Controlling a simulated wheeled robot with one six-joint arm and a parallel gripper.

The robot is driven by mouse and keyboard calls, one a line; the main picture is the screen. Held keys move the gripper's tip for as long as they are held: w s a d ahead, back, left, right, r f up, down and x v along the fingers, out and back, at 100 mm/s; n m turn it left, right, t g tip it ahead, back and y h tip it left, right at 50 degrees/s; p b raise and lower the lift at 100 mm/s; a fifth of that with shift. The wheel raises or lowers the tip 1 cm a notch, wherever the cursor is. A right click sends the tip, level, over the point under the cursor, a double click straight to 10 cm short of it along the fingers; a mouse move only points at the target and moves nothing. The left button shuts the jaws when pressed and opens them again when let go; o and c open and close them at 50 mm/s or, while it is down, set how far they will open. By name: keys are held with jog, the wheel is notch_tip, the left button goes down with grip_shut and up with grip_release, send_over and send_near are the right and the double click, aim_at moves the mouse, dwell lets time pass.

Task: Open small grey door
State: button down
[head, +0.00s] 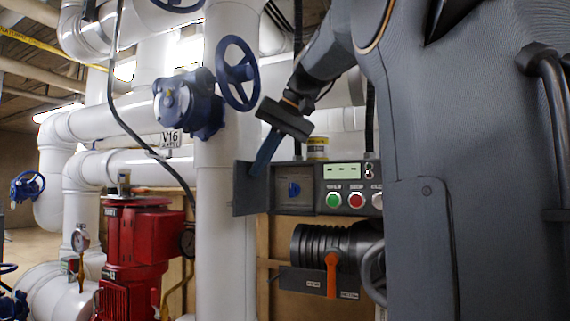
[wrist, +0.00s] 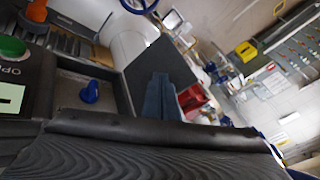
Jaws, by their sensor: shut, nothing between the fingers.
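The small grey door (head: 241,192) stands swung out on the left side of the grey control box. Its recess is uncovered and shows a blue knob (head: 294,189) on a grey plate. In the wrist view the door (wrist: 150,62) is a dark panel behind my fingers, and the blue knob (wrist: 90,92) is to their left. My gripper (head: 262,160), with blue-grey fingers, is shut and empty. It points down beside the open door, on its inner side. The fingers also show in the wrist view (wrist: 160,95). I cannot tell whether they touch the door.
The control box carries a green button (head: 334,200) and a red button (head: 356,200) right of the recess. A thick white pipe (head: 215,240) stands close left of the door. A blue handwheel (head: 237,73) is above. A black motor (head: 325,245) with an orange lever sits below.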

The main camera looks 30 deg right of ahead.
dwell(0.6)
jog(key=s+r+b, duration=0.1)
jog(key=s+r, duration=0.7)
jog(key=s, duration=0.1)
jog(key=shift+s+d, duration=0.2)
jog(key=shift+d, duration=0.05)
